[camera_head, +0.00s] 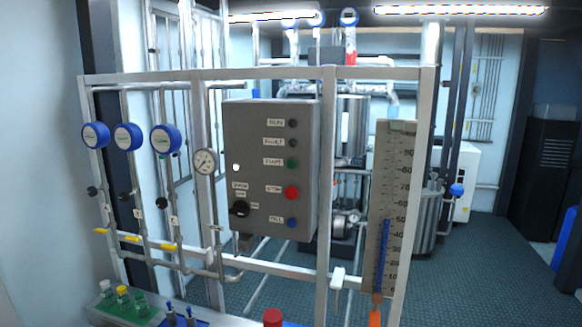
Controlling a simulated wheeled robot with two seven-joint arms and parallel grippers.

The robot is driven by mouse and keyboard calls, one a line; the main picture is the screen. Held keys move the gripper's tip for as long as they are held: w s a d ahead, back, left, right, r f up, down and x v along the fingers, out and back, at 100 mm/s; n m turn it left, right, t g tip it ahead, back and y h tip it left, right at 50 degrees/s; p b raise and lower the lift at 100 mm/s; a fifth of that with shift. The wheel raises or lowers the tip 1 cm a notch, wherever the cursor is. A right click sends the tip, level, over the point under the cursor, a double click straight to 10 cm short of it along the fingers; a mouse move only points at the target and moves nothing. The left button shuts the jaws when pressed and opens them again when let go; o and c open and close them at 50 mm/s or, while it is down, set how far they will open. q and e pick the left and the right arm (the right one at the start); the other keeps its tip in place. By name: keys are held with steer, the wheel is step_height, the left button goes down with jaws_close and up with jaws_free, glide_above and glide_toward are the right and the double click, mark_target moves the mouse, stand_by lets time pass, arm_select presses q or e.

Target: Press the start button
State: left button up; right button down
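A grey control box (262,225) is mounted on a metal frame in the middle of the head view. On its front, the green start button (292,163) sits beside a label that appears to read START. The red stop button (291,193) is below it, and a blue button (292,223) is lower still. Two dark round lamps or buttons (293,123) are above the green one. A black rotary knob (240,208) is at the lower left of the box. Neither of my grippers is in view.
The metal frame (330,200) spans the front, with blue gauges (165,139), a white dial gauge (204,161) and yellow-handled valves (132,239) left of the box. A scale board (392,180) stands right. Small bottles (122,291) sit low left. Floor (480,265) is open at right.

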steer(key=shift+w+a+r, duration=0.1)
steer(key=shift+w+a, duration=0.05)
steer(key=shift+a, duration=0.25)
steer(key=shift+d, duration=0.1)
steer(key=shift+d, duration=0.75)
